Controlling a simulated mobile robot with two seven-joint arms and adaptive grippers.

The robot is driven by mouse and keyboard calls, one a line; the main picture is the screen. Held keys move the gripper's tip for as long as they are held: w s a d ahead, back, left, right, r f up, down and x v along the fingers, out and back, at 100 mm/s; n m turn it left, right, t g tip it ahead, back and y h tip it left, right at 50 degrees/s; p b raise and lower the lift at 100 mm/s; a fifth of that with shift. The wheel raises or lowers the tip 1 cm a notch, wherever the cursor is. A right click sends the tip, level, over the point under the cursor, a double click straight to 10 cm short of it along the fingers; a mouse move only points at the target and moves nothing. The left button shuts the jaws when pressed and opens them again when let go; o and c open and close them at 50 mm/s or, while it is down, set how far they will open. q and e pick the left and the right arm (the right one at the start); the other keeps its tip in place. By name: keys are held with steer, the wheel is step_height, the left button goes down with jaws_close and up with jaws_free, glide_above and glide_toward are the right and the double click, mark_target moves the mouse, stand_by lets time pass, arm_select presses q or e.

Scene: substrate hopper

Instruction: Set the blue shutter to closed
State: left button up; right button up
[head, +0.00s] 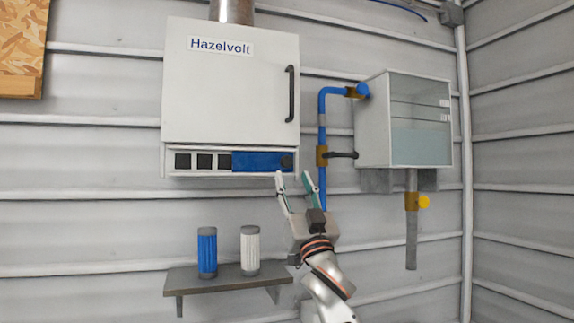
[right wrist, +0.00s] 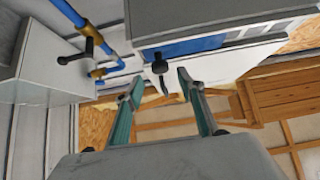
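The blue shutter (head: 255,162) is a flat blue panel in the slot along the bottom of the white Hazelvolt box. It covers the right part of the slot and has a dark knob (head: 287,161) at its right end. Dark square openings (head: 204,161) show uncovered to its left. My right gripper (head: 293,178) is open and empty, just below the knob. In the right wrist view the knob (right wrist: 160,67) appears between the spread fingertips (right wrist: 158,80), with the blue shutter (right wrist: 195,47) behind it; contact cannot be told. My left gripper is out of view.
A blue pipe (head: 322,120) with a black-handled valve (head: 341,155) runs just right of the box to a clear-fronted tank (head: 420,120). Below, a grey shelf (head: 228,280) holds a blue filter (head: 207,252) and a white filter (head: 250,250).

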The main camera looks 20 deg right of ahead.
mark_target(288, 165)
steer(key=p+x, duration=0.1)
steer(key=x, duration=0.6)
steer(key=shift+w+r, duration=0.1)
steer(key=shift+w, duration=0.1)
steer(key=shift+c, duration=0.4)
jaws_close()
